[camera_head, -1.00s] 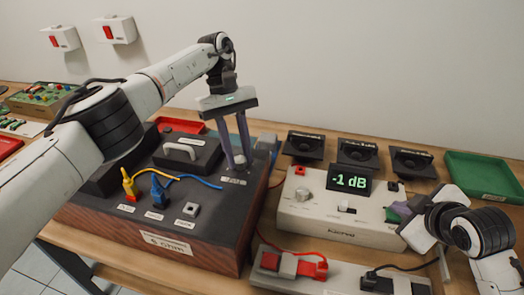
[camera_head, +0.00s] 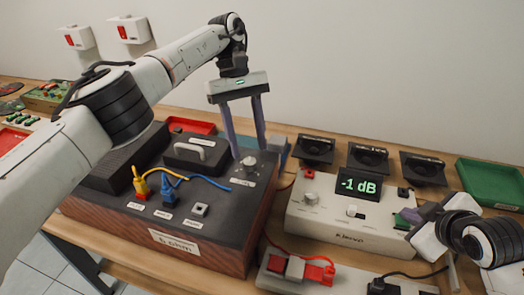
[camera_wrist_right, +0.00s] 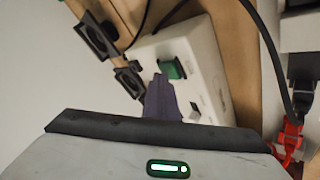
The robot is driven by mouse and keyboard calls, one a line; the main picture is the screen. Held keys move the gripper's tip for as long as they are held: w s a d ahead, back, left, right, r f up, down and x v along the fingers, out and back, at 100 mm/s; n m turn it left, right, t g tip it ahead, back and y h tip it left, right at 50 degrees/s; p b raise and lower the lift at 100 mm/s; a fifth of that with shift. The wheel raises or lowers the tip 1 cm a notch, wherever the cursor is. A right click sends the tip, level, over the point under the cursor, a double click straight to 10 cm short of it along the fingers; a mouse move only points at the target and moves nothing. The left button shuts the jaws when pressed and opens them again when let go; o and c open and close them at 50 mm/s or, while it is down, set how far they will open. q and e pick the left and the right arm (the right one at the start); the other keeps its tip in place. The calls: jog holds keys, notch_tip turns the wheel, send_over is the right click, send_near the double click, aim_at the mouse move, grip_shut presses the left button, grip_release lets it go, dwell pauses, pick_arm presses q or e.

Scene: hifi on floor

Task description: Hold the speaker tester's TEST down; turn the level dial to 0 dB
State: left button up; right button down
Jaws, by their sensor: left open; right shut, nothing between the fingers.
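The white speaker tester (camera_head: 330,235) carries a lit display (camera_head: 358,187) reading -1 dB. A green button (camera_head: 402,222) is at its right end and also shows in the right wrist view (camera_wrist_right: 172,68). My right gripper (camera_head: 412,215) is shut and empty; its purple fingers (camera_wrist_right: 163,100) are beside the green button, and I cannot tell whether they touch it. A pale round dial (camera_head: 248,162) is on the large dark-topped box. My left gripper (camera_head: 249,153) is open, pointing down, with its fingertips either side of and slightly above the dial. The button and dial labels are too small to read.
The dark-topped box (camera_head: 200,252) has yellow and blue plugs (camera_head: 140,184) with cables. The tester also has a grey knob (camera_head: 307,197). Speaker drivers (camera_head: 368,158) and a green tray (camera_head: 490,182) stand behind. A red-plug strip (camera_head: 290,270) lies in front.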

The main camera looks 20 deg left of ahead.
aim_at(249, 159)
pick_arm(q)
notch_tip(249, 159, up, 6)
